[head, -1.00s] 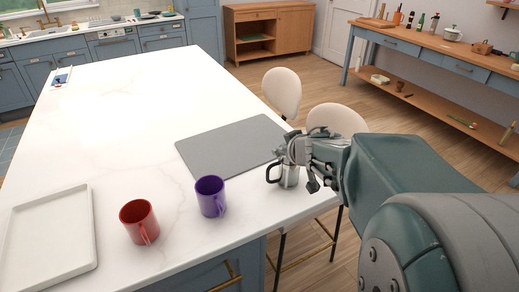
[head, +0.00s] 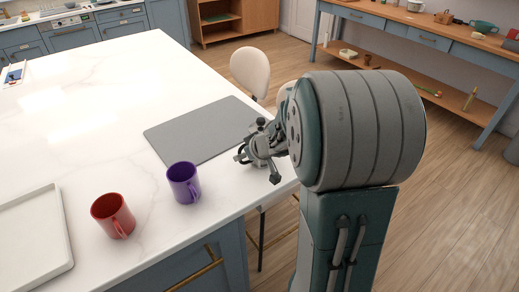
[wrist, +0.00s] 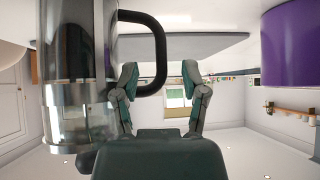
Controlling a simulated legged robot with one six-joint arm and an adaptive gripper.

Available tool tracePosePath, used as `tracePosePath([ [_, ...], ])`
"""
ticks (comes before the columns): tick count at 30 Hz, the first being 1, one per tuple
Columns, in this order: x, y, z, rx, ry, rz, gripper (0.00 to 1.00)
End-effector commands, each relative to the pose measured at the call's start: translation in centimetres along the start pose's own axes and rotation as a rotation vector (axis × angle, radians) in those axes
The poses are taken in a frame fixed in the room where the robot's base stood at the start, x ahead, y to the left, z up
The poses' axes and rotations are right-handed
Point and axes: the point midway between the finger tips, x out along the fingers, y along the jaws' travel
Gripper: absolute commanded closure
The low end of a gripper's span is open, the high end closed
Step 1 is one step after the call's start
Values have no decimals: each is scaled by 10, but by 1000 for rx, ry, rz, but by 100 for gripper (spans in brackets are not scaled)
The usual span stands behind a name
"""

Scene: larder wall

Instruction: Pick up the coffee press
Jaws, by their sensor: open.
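The coffee press (wrist: 75,85) is a glass and metal cylinder with a black loop handle (wrist: 160,55). It fills the left of the wrist view. In the head view it stands at the counter's near right edge, mostly hidden by my gripper, with part of its dark handle showing (head: 239,155). My gripper (wrist: 160,73) is open. In the wrist view its fingertips are either side of the handle's outer part, with the press body beside the left finger. I cannot tell whether a finger touches it. In the head view my gripper (head: 263,150) is at the press.
A purple mug (head: 184,183) stands just left of the press, and a red mug (head: 113,215) farther left. A white tray (head: 35,240) lies at the left edge. A grey mat (head: 200,130) lies behind the press. Chairs (head: 250,70) stand beyond the counter's right edge.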

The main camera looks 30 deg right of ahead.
Motion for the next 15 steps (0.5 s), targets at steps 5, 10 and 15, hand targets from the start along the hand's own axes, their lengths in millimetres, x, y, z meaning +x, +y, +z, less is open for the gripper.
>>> tracePosePath([
  [5, 25, 0, 1, 1, -1, -3, 44],
  [10, 32, 0, 0, 0, 0, 1, 44],
  [15, 31, 0, 0, 0, 1, 1, 48],
])
